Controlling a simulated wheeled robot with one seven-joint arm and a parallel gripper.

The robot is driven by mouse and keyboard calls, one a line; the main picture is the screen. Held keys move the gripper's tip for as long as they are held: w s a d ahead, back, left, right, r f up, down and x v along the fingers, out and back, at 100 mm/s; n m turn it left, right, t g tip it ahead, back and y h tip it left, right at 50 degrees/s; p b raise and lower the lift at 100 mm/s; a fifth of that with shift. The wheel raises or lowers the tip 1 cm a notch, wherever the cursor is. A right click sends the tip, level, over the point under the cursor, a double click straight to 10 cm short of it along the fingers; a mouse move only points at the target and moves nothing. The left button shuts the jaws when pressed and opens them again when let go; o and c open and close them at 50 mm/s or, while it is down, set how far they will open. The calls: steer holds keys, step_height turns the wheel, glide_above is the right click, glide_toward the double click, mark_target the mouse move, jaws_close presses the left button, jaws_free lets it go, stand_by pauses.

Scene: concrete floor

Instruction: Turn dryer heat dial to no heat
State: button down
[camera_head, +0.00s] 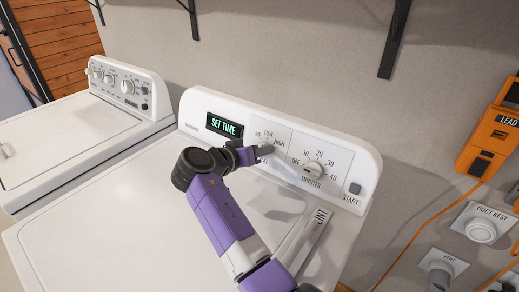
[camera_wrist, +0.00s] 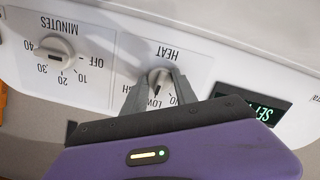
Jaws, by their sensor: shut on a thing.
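The white dryer's (camera_head: 120,215) control panel carries the heat dial (camera_wrist: 158,76), a small round white knob with NO, LOW and HIGH marks around it. In the wrist view the panel appears upside down. My gripper (camera_wrist: 157,88) is shut on the heat dial, with one grey finger on each side of it. In the head view my gripper (camera_head: 265,151) reaches the panel and hides most of the dial. The dial's exact setting is hard to tell because the fingers cover part of the marks.
The minutes dial (camera_head: 313,170) is right of the heat dial, with a START button (camera_head: 354,188) beyond it. A lit SET TIME display (camera_head: 224,125) is to the left. A washer (camera_head: 60,130) stands left. An orange box (camera_head: 490,135) and duct fittings are at right.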

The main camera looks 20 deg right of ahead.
steer(key=n+p, duration=0.2)
steer(key=n, duration=0.3)
steer(key=shift+r+n+h, duration=0.15)
steer(key=shift+n+h, duration=0.15)
steer(key=shift+a+n+p, duration=0.1)
steer(key=shift+n+p, duration=0.9)
steer(key=shift+n, duration=1.1)
steer(key=c, duration=1)
jaws_free()
steer(key=shift+f, duration=0.2)
steer(key=shift+o, duration=0.2)
steer(key=b+v, duration=0.1)
steer(key=v, duration=0.6)
steer(key=shift+s+a, duration=0.15)
steer(key=shift+a, duration=0.25)
